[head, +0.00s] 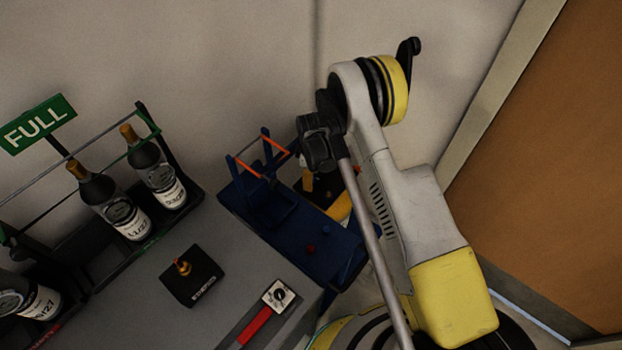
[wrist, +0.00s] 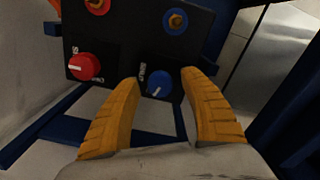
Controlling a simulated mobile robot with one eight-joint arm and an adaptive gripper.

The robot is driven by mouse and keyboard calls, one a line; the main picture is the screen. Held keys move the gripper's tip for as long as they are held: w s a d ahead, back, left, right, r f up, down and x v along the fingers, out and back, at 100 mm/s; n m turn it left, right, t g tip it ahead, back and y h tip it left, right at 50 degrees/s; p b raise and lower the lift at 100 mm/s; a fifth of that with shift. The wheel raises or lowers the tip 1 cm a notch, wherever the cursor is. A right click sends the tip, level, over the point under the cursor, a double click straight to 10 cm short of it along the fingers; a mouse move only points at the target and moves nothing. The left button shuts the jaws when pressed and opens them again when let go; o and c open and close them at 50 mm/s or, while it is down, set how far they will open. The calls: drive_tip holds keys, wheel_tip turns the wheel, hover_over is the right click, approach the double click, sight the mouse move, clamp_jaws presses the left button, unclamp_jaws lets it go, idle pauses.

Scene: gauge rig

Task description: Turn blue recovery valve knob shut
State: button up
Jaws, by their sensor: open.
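The blue valve knob (wrist: 158,86) sits on a black panel (wrist: 120,50) in the wrist view, with a pale pointer mark and small white lettering to its left. My gripper (wrist: 160,80) is open, with its two yellow ridged fingers on either side of the blue knob in the picture. I cannot tell whether the fingers touch the knob or how far away it is. A red knob (wrist: 86,66) is on the same panel to the left. In the head view the arm hides most of the rig, and the blue knob cannot be made out.
Brass fittings on a blue disc (wrist: 175,20) and a red disc (wrist: 97,4) lie above the knobs. The bench holds a rack of bottles (head: 120,210) and a black box (head: 192,277).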

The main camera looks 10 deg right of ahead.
clamp_jaws()
drive_tip(key=shift+m, duration=0.3)
drive_tip(key=m, duration=1.3)
drive_tip(key=shift+m, duration=0.4)
idle(0.4)
